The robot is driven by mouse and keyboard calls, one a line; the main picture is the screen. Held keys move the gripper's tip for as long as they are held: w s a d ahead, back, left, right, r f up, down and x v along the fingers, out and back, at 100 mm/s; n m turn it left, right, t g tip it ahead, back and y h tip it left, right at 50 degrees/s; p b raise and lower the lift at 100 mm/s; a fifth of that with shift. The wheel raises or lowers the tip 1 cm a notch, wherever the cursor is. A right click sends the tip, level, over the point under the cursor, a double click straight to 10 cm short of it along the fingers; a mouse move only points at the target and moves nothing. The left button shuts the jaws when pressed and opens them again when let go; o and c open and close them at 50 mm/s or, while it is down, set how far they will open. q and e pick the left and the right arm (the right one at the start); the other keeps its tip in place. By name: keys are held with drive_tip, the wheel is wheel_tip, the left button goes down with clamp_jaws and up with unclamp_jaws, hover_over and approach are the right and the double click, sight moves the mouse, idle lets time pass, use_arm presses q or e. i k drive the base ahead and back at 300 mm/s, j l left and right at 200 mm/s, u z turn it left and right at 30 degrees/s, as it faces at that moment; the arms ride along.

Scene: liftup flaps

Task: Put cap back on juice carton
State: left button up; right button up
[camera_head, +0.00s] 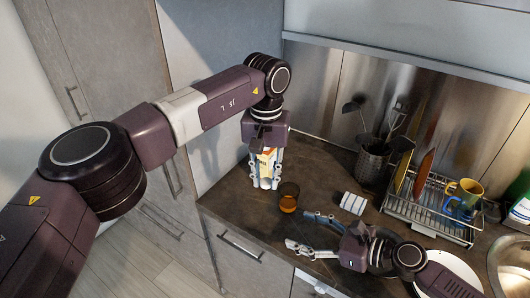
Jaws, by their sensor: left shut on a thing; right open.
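The juice carton (266,161), with yellow, orange and white on it, stands on the dark counter near its left end, partly covered by my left gripper. My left gripper (265,178) points down over the carton, its fingers on either side, and is shut on it. My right gripper (299,230) is open and empty, low over the counter to the front right of the carton, its fingers pointing left. I cannot make out the cap; the carton's top is hidden by the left gripper.
An amber glass (288,199) stands between the carton and my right gripper. A white ribbed object (353,203) lies behind the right gripper. A utensil holder (373,161), a dish rack (428,215) with mugs and a sink (512,262) are to the right. The counter's front edge is close.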

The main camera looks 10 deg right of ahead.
sight(268, 157)
drive_tip(key=i+l, duration=0.15)
drive_tip(key=i, duration=0.25)
drive_tip(key=i+l, duration=0.1)
drive_tip(key=i, duration=0.35)
